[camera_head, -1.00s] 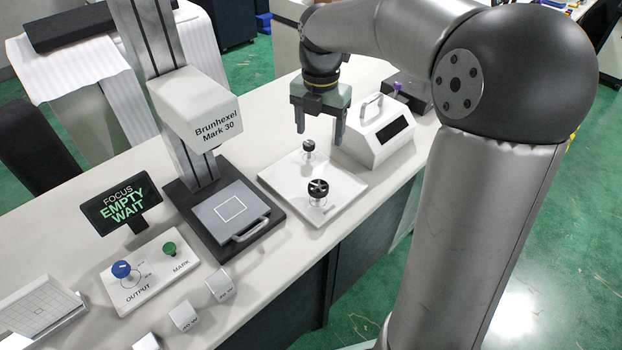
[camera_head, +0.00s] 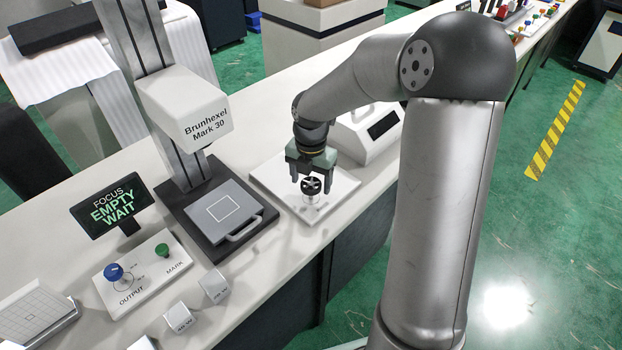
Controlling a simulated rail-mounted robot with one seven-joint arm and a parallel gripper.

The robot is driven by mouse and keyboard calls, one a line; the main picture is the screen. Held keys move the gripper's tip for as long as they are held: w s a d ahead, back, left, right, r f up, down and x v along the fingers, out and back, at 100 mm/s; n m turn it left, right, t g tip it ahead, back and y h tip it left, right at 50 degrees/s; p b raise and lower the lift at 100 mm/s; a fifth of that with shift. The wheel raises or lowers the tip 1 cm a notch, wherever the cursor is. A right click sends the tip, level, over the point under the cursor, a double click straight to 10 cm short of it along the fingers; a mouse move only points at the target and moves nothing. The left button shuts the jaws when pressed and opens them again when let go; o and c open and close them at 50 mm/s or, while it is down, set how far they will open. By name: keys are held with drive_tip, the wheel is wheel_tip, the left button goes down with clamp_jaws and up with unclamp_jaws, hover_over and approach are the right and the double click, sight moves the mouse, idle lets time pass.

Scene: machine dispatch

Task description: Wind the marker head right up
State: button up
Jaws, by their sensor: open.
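The marker head (camera_head: 188,108) is a white block labelled "Brunhexel Mark 30" on a grey column (camera_head: 150,70). It sits well above the grey work plate (camera_head: 222,208) with a square outline. A black spoked handwheel (camera_head: 311,186) stands on a white panel (camera_head: 275,180) to the right of the marker. My gripper (camera_head: 310,190) is open and points down over the handwheel, its fingers on either side of it. I cannot tell whether they touch it. The smaller black knob behind the wheel is hidden by my gripper.
A display (camera_head: 112,207) reads "FOCUS EMPTY WAIT". A control panel (camera_head: 178,262) carries a blue OUTPUT knob (camera_head: 114,272) and a green MARK button (camera_head: 162,250). Small white blocks (camera_head: 214,286) lie at the front edge. A white box with a handle (camera_head: 362,135) stands behind my gripper.

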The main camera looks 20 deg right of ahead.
drive_tip(key=c, duration=1)
drive_tip(key=shift+m, duration=0.4)
